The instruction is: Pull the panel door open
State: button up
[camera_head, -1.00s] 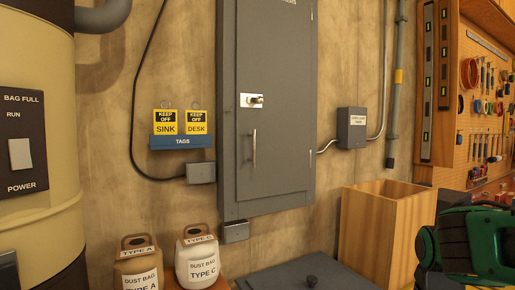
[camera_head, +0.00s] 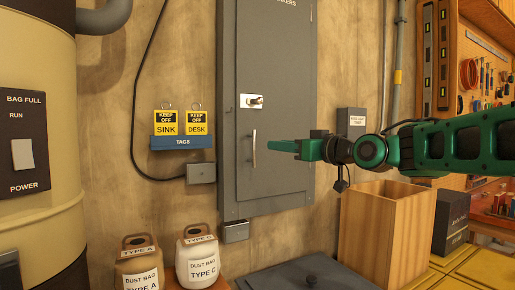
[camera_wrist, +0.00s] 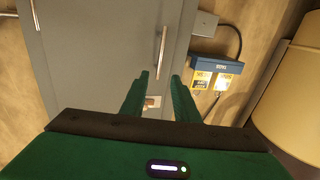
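The grey panel door (camera_head: 285,80) is on the wall and looks shut. It has a vertical silver handle (camera_head: 254,149) low on its left side and a latch plate with a knob (camera_head: 252,101) above that. My gripper (camera_head: 270,146) is just right of the handle in the head view, fingers pointing left toward it. In the wrist view the two green fingers (camera_wrist: 160,82) are spread apart with nothing between them. The handle (camera_wrist: 162,47) stands beyond their tips, roughly in line with the gap. No contact with the handle shows.
Yellow tags hang from a blue rack (camera_head: 182,142) left of the panel. Dust bag jugs (camera_head: 198,257) stand below. A wooden bin (camera_head: 380,235) stands beneath my arm, and a small grey box (camera_head: 351,121) is on the wall behind it.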

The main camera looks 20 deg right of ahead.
aim_at(259, 143)
jog(key=x, duration=1)
jog(key=shift+w, duration=0.1)
grip_shut()
